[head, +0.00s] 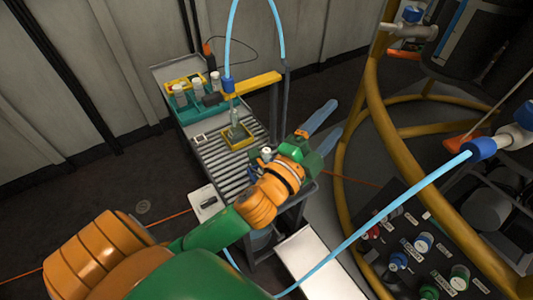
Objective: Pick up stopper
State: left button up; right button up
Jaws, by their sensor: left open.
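My left gripper (327,125) has two blue fingers spread apart with nothing between them. It points up and right, past the right edge of the slatted cart (217,165), and my orange and green left arm crosses the cart's near part. I cannot make out a stopper for certain. A small dark piece (208,203) lies on a pale pad at the cart's near left, left of my arm. A clear bottle (235,122) stands in a yellow square holder (228,142) on the slats, under the blue hose end. My right gripper is not in view.
A teal rack (190,113) with several capped bottles stands at the cart's far left. A yellow beam (245,88) and a looping blue hose (231,40) rise over the cart. Yellow curved rails (369,130) and a labelled valve panel (415,245) stand to the right.

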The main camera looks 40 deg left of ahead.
pick_arm(q)
jog(key=s+d+r+m+h, duration=0.3)
jog(key=d+r+m+h, duration=0.4)
jog(key=r+m+h, duration=0.4)
jog(key=s+d+m+g+h, duration=0.5)
jog(key=d+m+g+h, duration=0.4)
jog(key=m, duration=0.9)
jog(key=m+g+y, duration=0.7)
jog(key=m+y, duration=1.2)
jog(key=y, duration=0.7)
send_over(267, 151)
jog(key=s+d, duration=0.2)
notch_tip(267, 151, down, 19)
jog(key=x, duration=0.6)
jog(key=shift+a+f, duration=0.1)
jog(key=shift+f, duration=0.35)
jog(key=c, duration=1.1)
